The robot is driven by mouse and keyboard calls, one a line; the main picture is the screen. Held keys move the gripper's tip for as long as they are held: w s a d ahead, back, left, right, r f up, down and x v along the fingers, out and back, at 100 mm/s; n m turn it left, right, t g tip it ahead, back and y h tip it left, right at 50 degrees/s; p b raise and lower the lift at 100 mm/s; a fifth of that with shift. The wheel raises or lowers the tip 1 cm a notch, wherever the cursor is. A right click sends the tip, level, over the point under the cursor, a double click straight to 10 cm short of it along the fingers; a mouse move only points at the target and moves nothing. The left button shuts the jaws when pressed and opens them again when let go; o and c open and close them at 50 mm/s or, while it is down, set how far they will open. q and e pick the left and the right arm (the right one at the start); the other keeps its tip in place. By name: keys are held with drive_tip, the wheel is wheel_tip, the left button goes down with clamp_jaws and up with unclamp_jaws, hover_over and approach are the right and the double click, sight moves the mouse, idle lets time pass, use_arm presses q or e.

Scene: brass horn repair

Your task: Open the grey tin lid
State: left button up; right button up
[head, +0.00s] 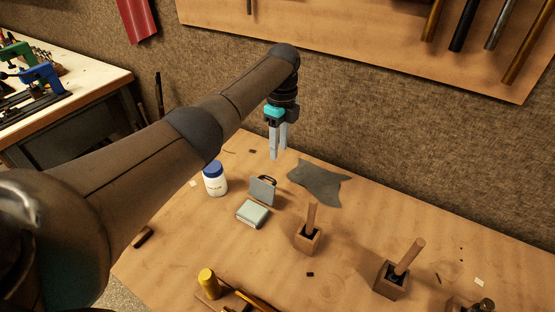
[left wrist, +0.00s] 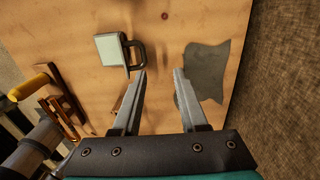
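The grey tin (head: 252,214) sits on the wooden bench. Its grey lid (head: 262,191) stands raised, roughly upright, at the tin's back edge, with a dark handle (head: 268,178) behind it. In the left wrist view the tin (left wrist: 112,50) shows as a pale square with the dark handle (left wrist: 138,52) on its right. My left gripper (head: 279,155) points down above the bench, behind the lid and apart from it. Its two fingers (left wrist: 159,72) are spread, with nothing between them. My right gripper is in neither view.
A white jar with a blue cap (head: 215,181) stands left of the tin. A dark grey sheet (head: 320,184) lies to its right. Wooden blocks with upright handles (head: 308,238) (head: 391,279) stand nearer right. A yellow-handled tool (head: 208,281) lies in front.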

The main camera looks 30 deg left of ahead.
use_arm(q)
wheel_tip(320, 180, up, 6)
drive_tip(key=shift+a+f+p, duration=0.1)
drive_tip(key=shift+f+p, duration=0.05)
drive_tip(key=shift+p, duration=0.2)
idle(0.4)
